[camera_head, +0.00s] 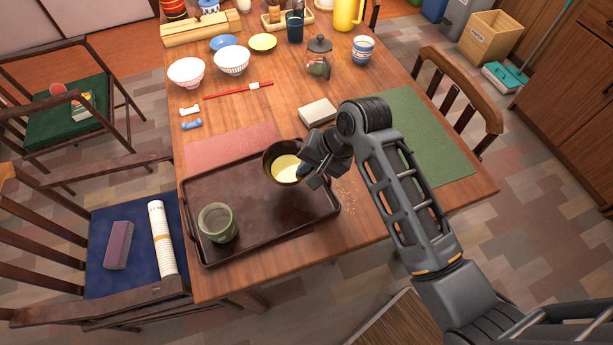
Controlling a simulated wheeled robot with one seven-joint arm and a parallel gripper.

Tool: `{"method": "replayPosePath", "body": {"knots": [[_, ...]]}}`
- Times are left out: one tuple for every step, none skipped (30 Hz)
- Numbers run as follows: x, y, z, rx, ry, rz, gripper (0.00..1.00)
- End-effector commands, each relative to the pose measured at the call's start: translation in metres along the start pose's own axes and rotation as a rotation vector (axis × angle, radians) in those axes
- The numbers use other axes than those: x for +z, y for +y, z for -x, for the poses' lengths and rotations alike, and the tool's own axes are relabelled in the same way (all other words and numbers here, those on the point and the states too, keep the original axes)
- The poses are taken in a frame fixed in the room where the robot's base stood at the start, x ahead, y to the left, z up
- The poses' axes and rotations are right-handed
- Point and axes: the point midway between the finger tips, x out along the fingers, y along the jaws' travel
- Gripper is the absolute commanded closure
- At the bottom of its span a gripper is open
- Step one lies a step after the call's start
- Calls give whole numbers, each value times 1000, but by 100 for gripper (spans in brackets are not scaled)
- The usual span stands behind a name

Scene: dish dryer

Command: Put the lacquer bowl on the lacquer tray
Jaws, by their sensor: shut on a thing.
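The lacquer bowl (286,167) is dark outside with a pale yellow inside. My gripper (307,168) is shut on its right side. The bowl is over the back right part of the lacquer tray (265,221), a dark brown rectangular tray near the table's front left edge. I cannot tell whether the bowl touches the tray or is held just above it. My gripper hides the bowl's right rim, and the fingertips are partly hidden.
A green cup (217,222) stands on the tray's front left part. A pink mat (231,146) lies behind the tray, and a green mat (432,138) lies to the right, partly behind my arm. A white box (318,112) and a glass jar (318,58) stand further back.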

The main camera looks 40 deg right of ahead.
Motion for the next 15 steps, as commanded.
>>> {"method": "replayPosePath", "body": {"knots": [[1,-2,-2,0,1,1,100],[2,-2,-3,-1,1,1,100],[2,-2,-5,0,1,0,100],[2,0,-7,0,1,0,100],[2,1,-10,1,0,-1,100],[2,4,-15,1,0,-2,100],[2,6,-19,2,0,-2,100],[3,8,-23,2,0,-2,100],[2,10,-28,1,0,-2,100],[2,11,-31,1,0,-1,100],[2,13,-34,1,0,-1,100],[2,14,-37,0,1,0,100],[2,14,-38,0,1,0,100],[2,15,-39,0,1,0,100],[2,15,-40,-1,1,0,100]]}}
